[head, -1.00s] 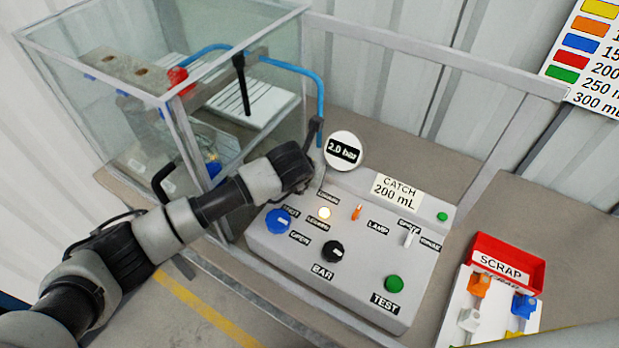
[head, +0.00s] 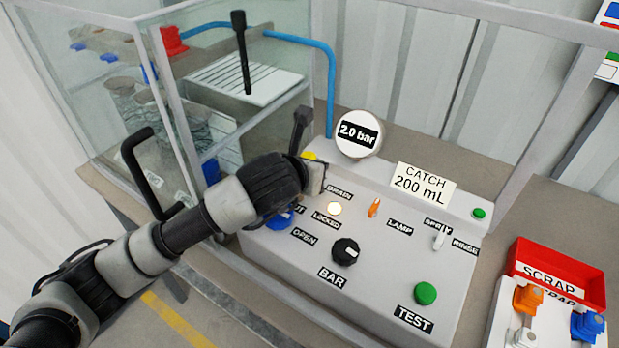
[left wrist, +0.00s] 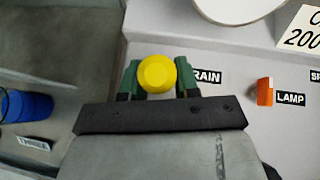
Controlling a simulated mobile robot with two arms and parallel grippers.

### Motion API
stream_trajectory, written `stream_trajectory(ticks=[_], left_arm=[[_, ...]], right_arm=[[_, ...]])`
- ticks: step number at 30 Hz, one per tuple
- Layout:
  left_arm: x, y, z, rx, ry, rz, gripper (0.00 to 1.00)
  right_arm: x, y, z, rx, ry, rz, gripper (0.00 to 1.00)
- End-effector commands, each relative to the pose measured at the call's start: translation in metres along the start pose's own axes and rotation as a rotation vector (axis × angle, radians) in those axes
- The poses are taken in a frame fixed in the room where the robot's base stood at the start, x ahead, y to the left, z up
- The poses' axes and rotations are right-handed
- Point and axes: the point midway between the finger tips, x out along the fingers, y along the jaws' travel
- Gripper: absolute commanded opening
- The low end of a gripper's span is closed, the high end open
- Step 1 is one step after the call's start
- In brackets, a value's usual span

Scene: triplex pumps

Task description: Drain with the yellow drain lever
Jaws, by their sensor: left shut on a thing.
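The yellow drain lever's round knob (left wrist: 157,73) sits between the green fingers of my left gripper (left wrist: 159,79), beside the label reading "RAIN", its first letter covered. My left gripper is shut on the knob. In the head view a bit of the yellow knob (head: 309,156) shows behind my left wrist, at the panel's back left, left of the gauge. My fingers and the lever's lower part are hidden there. My right gripper is not in view.
The round gauge (head: 359,134) reads 2.0 bar, and the catch sign (head: 423,183) reads 200 mL. The lamp (head: 334,208) beside "LOCKED" glows. A glass tank (head: 120,110) with a black door handle (head: 145,172) stands left. A red scrap bin (head: 560,270) is right.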

Motion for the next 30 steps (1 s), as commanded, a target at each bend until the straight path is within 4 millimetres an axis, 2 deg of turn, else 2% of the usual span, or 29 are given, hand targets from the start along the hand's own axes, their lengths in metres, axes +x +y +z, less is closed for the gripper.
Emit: stream_trajectory(ticks=[14,15,17,26,30], left_arm=[[-0.001,0.001,0.001,-0.002,-0.011,0.000,0.00],[-0.001,0.001,0.001,-0.002,-0.011,0.000,0.32],[-0.001,0.001,0.001,-0.002,-0.010,0.000,0.41],[-0.002,0.000,0.000,-0.001,-0.008,-0.001,0.41],[-0.015,0.000,0.000,-0.001,-0.011,-0.002,0.41]], right_arm=[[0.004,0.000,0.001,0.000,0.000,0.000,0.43],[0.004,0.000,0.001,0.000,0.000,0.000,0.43],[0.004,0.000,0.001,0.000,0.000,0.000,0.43],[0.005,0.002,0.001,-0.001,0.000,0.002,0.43],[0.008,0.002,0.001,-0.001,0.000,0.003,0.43]])
